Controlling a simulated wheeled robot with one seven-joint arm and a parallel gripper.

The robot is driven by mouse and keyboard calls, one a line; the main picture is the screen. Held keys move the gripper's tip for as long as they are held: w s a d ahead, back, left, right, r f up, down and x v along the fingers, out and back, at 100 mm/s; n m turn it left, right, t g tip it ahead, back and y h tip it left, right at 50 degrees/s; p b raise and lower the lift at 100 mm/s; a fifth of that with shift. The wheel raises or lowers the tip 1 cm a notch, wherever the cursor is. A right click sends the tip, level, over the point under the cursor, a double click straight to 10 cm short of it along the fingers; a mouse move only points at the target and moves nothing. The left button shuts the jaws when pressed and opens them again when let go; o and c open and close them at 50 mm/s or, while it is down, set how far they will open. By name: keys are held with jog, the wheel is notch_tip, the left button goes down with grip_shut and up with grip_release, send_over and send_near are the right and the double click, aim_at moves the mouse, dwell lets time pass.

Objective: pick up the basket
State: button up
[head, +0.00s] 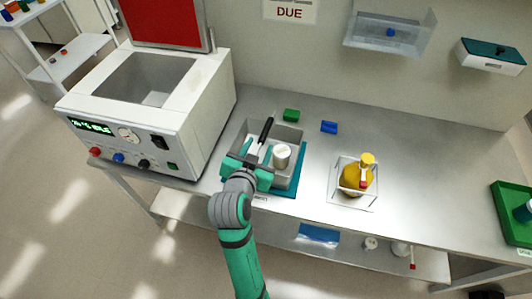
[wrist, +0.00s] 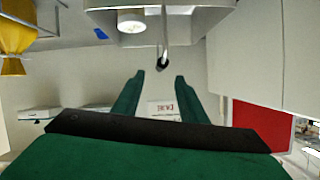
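A grey open bin (head: 287,132) on a teal mat (head: 303,165) stands on the steel bench and holds a white jar (head: 281,156) and a black-handled tool (head: 266,130). A white-edged, see-through basket-like container (head: 357,203) stands to its right with a yellow bottle (head: 354,178) inside. The pictures do not settle which one is the basket. My gripper (head: 257,152) is over the bin's left front part. In the wrist view, its green fingers (wrist: 160,76) are apart with nothing between them, and the bin's edge (wrist: 196,5) shows at the top. My gripper hides part of the bin.
A white bath-like machine (head: 170,125) with a raised red lid (head: 165,18) stands close on the left. A green block (head: 291,115) and a blue block (head: 329,127) lie behind the bin. A green tray (head: 508,215) is at far right. The bench between is clear.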

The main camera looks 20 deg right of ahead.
aim_at(263, 136)
jog(key=x, duration=0.4)
jog(key=shift+w+d, duration=0.15)
jog(key=shift+d, duration=0.05)
jog(key=shift+a+x, duration=0.2)
jog(key=shift+x, duration=2.95)
jog(key=shift+f, duration=0.2)
jog(key=shift+c, duration=0.6)
grip_shut()
jog(key=shift+r, duration=0.1)
